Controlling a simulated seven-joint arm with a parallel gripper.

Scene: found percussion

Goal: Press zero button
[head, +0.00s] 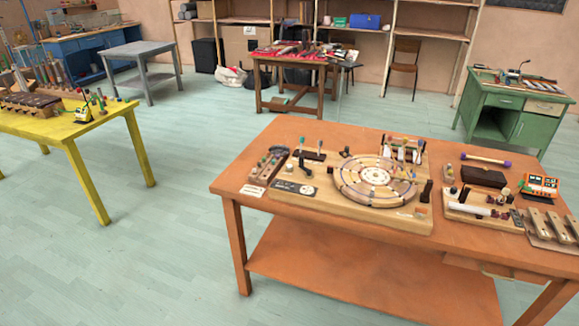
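No button marked zero can be made out at this size. An orange device with a small display-like face (541,185) stands at the right side of the orange-brown table (330,255). A small yellow device (83,112) stands on the yellow table at the left. A black plate with small light marks (295,188) lies on the wooden board, left of the round wooden disc (375,178). I cannot tell which of these carries the button. My gripper is not in view.
The wooden board (340,207) with levers and pegs fills the table's middle. A dark case (483,176), a mallet (486,159) and wooden blocks (552,226) lie to its right. The yellow table (100,127) is at left, a green desk (510,110) at back right. Floor between tables is clear.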

